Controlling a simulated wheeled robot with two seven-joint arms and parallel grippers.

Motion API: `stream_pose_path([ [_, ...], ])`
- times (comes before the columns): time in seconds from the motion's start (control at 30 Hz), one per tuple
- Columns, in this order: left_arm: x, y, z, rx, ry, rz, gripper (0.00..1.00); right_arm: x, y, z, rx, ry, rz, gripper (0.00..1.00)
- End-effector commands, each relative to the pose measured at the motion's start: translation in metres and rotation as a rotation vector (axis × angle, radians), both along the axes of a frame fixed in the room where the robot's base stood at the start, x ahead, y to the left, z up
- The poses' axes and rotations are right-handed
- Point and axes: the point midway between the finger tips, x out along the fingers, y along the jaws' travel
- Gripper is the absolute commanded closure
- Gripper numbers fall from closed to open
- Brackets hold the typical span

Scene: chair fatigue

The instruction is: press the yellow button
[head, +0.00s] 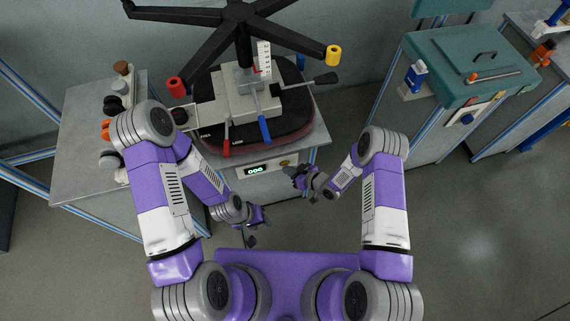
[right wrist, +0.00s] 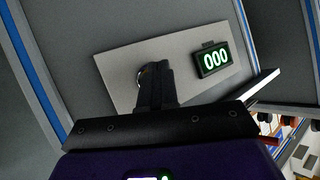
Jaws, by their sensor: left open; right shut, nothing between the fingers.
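The front panel under the table top carries a display (head: 255,170) with green digits. In the right wrist view the display (right wrist: 213,59) reads 000. The yellow button (head: 284,163) is a small spot right of the display in the head view. In the right wrist view only a round edge of it (right wrist: 142,72) shows; my fingers hide the rest. My right gripper (head: 291,172) is shut and empty, its tips (right wrist: 155,70) in front of the button. I cannot tell whether they touch it. My left gripper (head: 257,234) is open and empty, low and left of the panel.
An upturned chair base (head: 238,18) with a white mechanism and coloured levers stands on the table above the panel. A side table (head: 85,130) with several knobs stands left. A cabinet with a teal case (head: 460,60) stands right. The floor between is clear.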

Motion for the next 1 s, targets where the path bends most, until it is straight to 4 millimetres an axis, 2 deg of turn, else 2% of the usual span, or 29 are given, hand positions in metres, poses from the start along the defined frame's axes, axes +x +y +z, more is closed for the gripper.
stream_pose_path([
  [0.23,0.000,0.000,0.004,0.000,0.000,0.000,0.57,-0.011,-0.003,0.001,0.001,0.000,-0.001,1.00],
  [0.6,0.000,0.000,0.005,0.000,0.000,0.000,0.57,-0.015,-0.005,0.000,0.001,0.001,-0.001,1.00],
  [1.0,0.000,0.000,0.016,0.000,0.000,0.000,0.57,-0.051,-0.017,0.001,0.001,0.004,-0.002,1.00],
])
